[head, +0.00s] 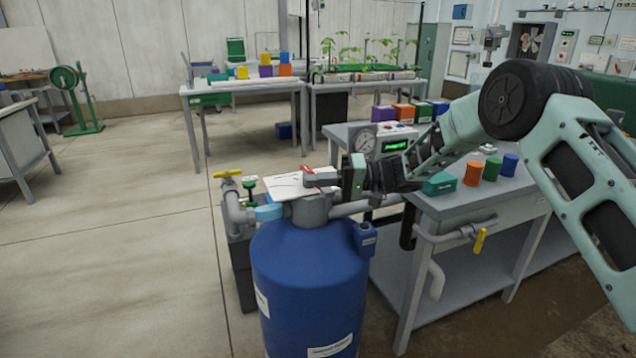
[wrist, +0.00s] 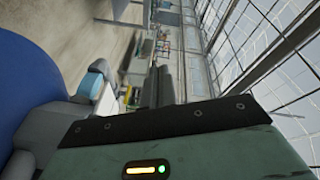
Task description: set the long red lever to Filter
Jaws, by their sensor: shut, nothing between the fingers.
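A blue tank (head: 310,280) has a grey valve head (head: 312,210) on top with a white plate (head: 285,187) beside it. A small bit of the red lever (head: 322,170) shows just behind my gripper's fingers; most of it is hidden and I cannot read its setting. My gripper (head: 308,181) is shut and empty, pointing left just above the valve head. I cannot tell whether the fingers touch the lever. In the wrist view the shut fingers (wrist: 160,86) show, with the blue tank (wrist: 25,75) at left; no red lever is visible there.
A light-blue fitting (head: 268,212) and a yellow-handled pipe valve (head: 228,174) stand left of the valve head. Open floor lies left.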

